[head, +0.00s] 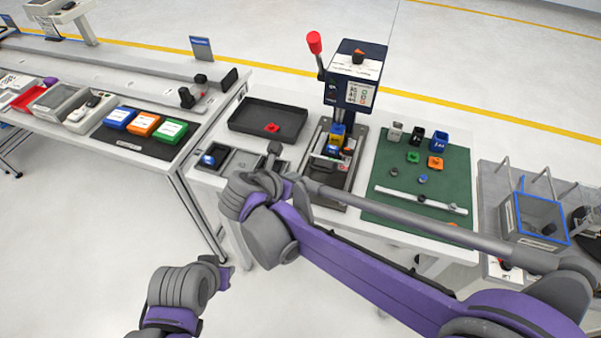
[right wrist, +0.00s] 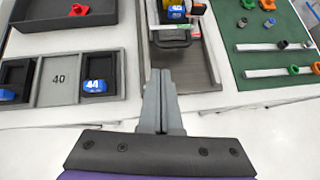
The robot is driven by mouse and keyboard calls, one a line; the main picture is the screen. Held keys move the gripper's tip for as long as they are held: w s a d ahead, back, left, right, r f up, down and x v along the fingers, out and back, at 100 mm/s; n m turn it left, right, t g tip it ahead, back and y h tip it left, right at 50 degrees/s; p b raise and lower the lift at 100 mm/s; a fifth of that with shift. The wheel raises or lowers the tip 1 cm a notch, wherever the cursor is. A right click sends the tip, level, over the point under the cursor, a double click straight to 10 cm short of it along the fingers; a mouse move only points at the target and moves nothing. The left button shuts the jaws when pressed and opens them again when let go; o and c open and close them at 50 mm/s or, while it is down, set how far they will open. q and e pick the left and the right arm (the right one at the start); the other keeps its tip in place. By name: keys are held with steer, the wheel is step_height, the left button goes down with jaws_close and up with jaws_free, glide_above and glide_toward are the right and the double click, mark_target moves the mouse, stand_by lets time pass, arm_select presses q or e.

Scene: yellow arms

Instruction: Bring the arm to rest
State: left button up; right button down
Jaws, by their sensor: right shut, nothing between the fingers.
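My right arm crosses the head view from the lower right, with purple and grey links. Its gripper (head: 274,148) is over the front edge of the workbench, near the grey sectioned tray (head: 243,160). In the right wrist view the two grey fingers (right wrist: 160,74) are together with nothing between them.
A press (head: 356,75) with a red-knobbed lever stands behind my right gripper. A black tray (head: 268,118) holds a red part. A green mat (head: 390,205) with several small parts lies under and beyond my right forearm. Blue, orange and green boxes (head: 143,124) sit on the left table.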

steer(key=shift+s+a+r, duration=0.25)
steer(key=shift+s+r, duration=0.15)
steer(key=shift+s, duration=0.05)
steer(key=s+d+f+m+g+y, duration=0.1)
steer(key=s+d+m+g, duration=0.1)
steer(key=s+d+m, duration=0.35)
steer(key=s+d+f+m+g, duration=0.1)
steer(key=s+d+m, duration=0.1)
steer(key=d+m, duration=0.6)
steer(key=s+d+f+m+y, duration=0.1)
steer(key=s+d+m, duration=0.2)
steer(key=s+m, duration=0.3)
steer(key=s+d+f+m+y+p, duration=0.1)
steer(key=s+d+m, duration=0.3)
steer(key=m, duration=0.7)
steer(key=shift+s+d+f+y, duration=0.25)
steer(key=shift+s+f+y, duration=0.55)
steer(key=shift+s, duration=0.4)
